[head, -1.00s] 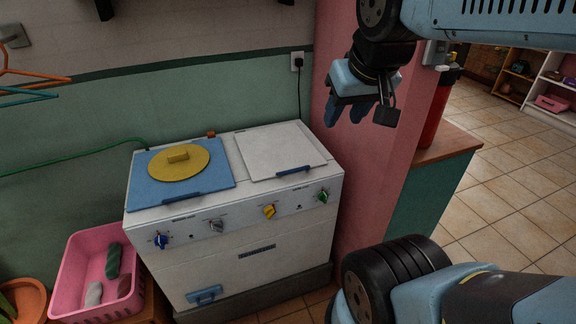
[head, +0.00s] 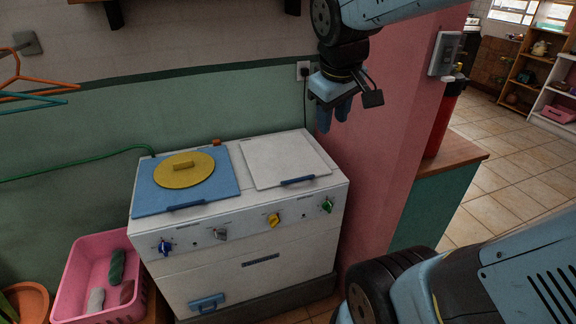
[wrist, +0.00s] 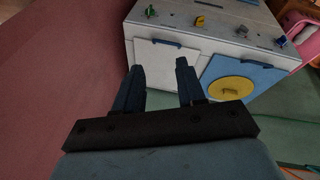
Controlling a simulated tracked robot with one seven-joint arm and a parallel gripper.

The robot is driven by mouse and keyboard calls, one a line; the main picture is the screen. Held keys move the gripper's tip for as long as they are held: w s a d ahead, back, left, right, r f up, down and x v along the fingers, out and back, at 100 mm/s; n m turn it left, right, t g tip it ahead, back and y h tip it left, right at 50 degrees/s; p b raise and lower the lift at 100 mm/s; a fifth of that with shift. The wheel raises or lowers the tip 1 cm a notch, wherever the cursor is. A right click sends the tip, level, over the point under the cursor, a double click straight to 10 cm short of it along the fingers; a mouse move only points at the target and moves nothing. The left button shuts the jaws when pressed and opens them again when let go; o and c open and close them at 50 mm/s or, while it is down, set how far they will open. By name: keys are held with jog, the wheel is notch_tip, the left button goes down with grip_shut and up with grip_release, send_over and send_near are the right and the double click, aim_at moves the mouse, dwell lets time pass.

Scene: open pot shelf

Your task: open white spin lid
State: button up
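The white spin lid (head: 284,161) is a flat white square panel, lying shut on the right half of the white washing machine's top. It has a blue handle (head: 298,181) along its front edge. In the wrist view the white lid (wrist: 162,62) shows just beyond the fingers, with its blue handle (wrist: 166,43) at the far edge. My gripper (head: 333,112) hangs above and to the right of the lid, near the pink wall, apart from it. In the wrist view my gripper (wrist: 160,70) has its two dark blue fingers spread, with nothing between them.
A blue lid (head: 155,195) with a yellow disc (head: 200,172) covers the machine's left half. Coloured knobs (head: 274,220) line the front panel. A pink wall (head: 385,150) stands close on the right. A pink basket (head: 72,285) sits at lower left.

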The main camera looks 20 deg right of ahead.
jog(key=w+a+f+n+g+h, duration=0.2)
jog(key=w+f+n, duration=0.45)
jog(key=w, duration=0.35)
jog(key=n+g+h, duration=0.1)
jog(key=n, duration=0.7)
send_near(300, 178)
jog(key=x, duration=0.7)
jog(key=shift+w+d+f, duration=0.1)
jog(key=shift+w+f, duration=0.05)
jog(key=shift+f, duration=0.25)
jog(key=shift+c, duration=0.3)
grip_shut()
